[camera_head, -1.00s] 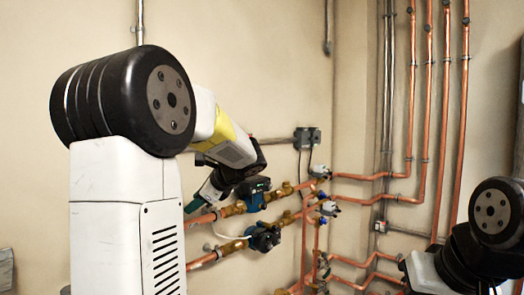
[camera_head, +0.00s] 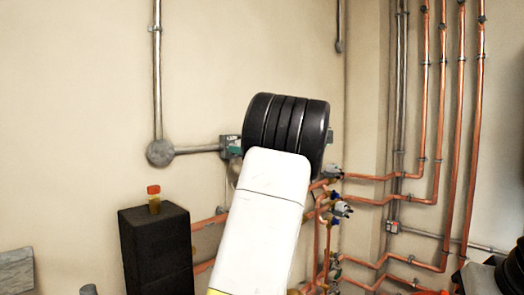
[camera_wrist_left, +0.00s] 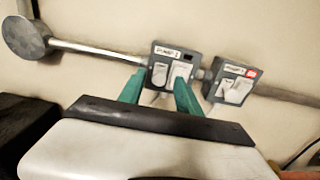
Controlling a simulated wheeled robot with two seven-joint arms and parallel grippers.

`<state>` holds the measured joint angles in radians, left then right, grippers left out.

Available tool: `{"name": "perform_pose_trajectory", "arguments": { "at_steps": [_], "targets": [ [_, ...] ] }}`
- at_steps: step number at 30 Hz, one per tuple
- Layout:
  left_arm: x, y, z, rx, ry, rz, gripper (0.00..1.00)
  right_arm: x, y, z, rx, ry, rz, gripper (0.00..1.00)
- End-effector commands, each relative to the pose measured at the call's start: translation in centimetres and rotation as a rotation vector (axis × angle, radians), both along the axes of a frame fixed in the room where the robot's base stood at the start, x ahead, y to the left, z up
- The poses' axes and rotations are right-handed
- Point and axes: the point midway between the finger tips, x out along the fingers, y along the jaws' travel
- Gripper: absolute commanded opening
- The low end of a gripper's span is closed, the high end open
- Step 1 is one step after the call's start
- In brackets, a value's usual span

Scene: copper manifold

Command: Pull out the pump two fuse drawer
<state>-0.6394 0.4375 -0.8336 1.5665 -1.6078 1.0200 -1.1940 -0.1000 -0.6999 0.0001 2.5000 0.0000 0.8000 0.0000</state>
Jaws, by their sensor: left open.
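Two grey switched boxes sit side by side on the wall in the left wrist view. The left box (camera_wrist_left: 161,54) has a label starting "PUMP", its number hard to read, and two pale inserts below. The right box (camera_wrist_left: 225,74) has a similar label, a red mark and two pale inserts. Which insert is the pump two fuse drawer I cannot tell. My left gripper (camera_wrist_left: 159,79) is open, its two teal fingers apart over the lower part of the left box; contact cannot be told. In the head view my arm hides most of the gripper and boxes; one box edge (camera_head: 225,144) shows.
A grey conduit (camera_wrist_left: 98,50) runs from a round junction box (camera_wrist_left: 26,38) to the left box. Copper pipes (camera_head: 441,150) and pump valves (camera_head: 338,209) lie right of my left arm. A dark block (camera_head: 155,250) with a small red-capped item (camera_head: 154,199) stands at left.

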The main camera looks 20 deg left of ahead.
Motion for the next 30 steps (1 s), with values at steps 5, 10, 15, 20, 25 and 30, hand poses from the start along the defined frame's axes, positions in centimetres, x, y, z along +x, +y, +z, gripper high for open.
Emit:
{"name": "perform_pose_trajectory", "arguments": {
  "at_steps": [5,10,15,20,25,30],
  "targets": [
    [0.19,0.35,-0.02,-0.001,0.0,-0.001,0.41,0.0,0.0,0.0,0.0,0.0,0.0,0.0],
    [0.16,0.33,-0.03,-0.001,-0.001,-0.001,0.35,0.0,0.0,0.0,0.0,0.0,0.0,0.0],
    [0.17,0.32,-0.03,-0.001,-0.001,-0.001,0.01,0.0,0.0,0.0,0.0,0.0,0.0,0.0],
    [0.16,0.31,-0.03,-0.001,-0.001,-0.001,0.0,0.0,0.0,0.0,0.0,0.0,0.0,0.0],
    [0.16,0.3,-0.03,-0.001,-0.001,-0.002,0.0,-0.01,0.0,0.01,0.0,0.0,0.0,0.0],
    [0.17,0.3,-0.03,-0.001,-0.001,-0.002,0.0,0.0,0.0,0.0,0.0,0.0,0.0,0.0]
  ]
}}
